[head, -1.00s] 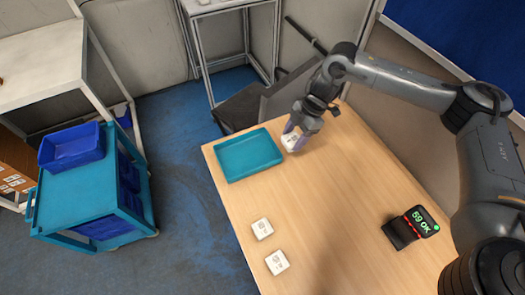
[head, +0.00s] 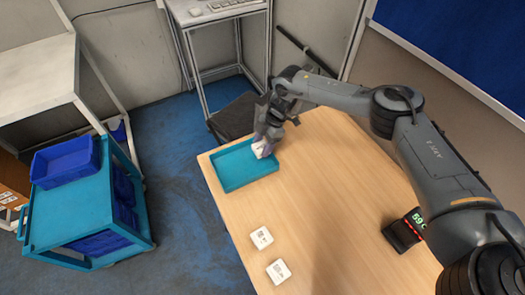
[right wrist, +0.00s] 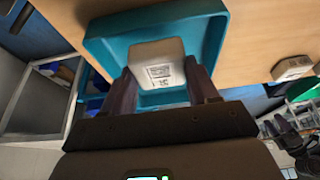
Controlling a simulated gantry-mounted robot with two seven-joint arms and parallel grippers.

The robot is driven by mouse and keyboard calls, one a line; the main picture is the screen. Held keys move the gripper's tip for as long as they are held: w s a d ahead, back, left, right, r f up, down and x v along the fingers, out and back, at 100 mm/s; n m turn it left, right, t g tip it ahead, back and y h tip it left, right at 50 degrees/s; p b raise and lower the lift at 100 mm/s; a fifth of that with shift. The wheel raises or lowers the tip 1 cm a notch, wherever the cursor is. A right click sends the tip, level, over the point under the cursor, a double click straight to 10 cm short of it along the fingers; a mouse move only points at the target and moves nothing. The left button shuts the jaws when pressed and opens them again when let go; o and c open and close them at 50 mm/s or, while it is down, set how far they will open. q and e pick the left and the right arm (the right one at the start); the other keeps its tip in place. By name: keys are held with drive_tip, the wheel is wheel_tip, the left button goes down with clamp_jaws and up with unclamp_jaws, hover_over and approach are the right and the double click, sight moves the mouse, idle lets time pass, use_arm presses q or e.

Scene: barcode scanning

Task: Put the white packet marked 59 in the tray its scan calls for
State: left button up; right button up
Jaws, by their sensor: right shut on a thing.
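The white packet (head: 262,149) is held in my right gripper (head: 266,139) at the right end of the teal tray (head: 233,186). In the right wrist view the packet (right wrist: 155,52) sits between the two fingers, with a printed label facing the camera; its number is too small to read. The teal tray (right wrist: 217,30) shows behind it there. I cannot tell whether the packet touches the tray floor. The scanner (head: 402,235) at the table's right shows a green 59, partly hidden by my right arm. My left gripper is not in view.
Two other white packets (head: 261,238) (head: 278,271) lie on the wooden table (head: 330,190), apart from the tray. A teal cart (head: 75,205) with a blue bin (head: 65,163) stands on the floor at left. The middle of the table is clear.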

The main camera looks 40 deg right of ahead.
sight(264, 145)
drive_tip(key=shift+f, duration=2.05)
drive_tip(key=shift+f, duration=0.1)
drive_tip(key=o, duration=1.2)
drive_tip(key=shift+c, duration=0.2)
drive_tip(key=shift+r, duration=0.2)
drive_tip(key=w+v, duration=0.1)
drive_tip(key=v, duration=1)
drive_tip(key=shift+s+d+r, duration=0.2)
drive_tip(key=shift+s+r, duration=0.15)
drive_tip(key=shift+s, duration=0.15)
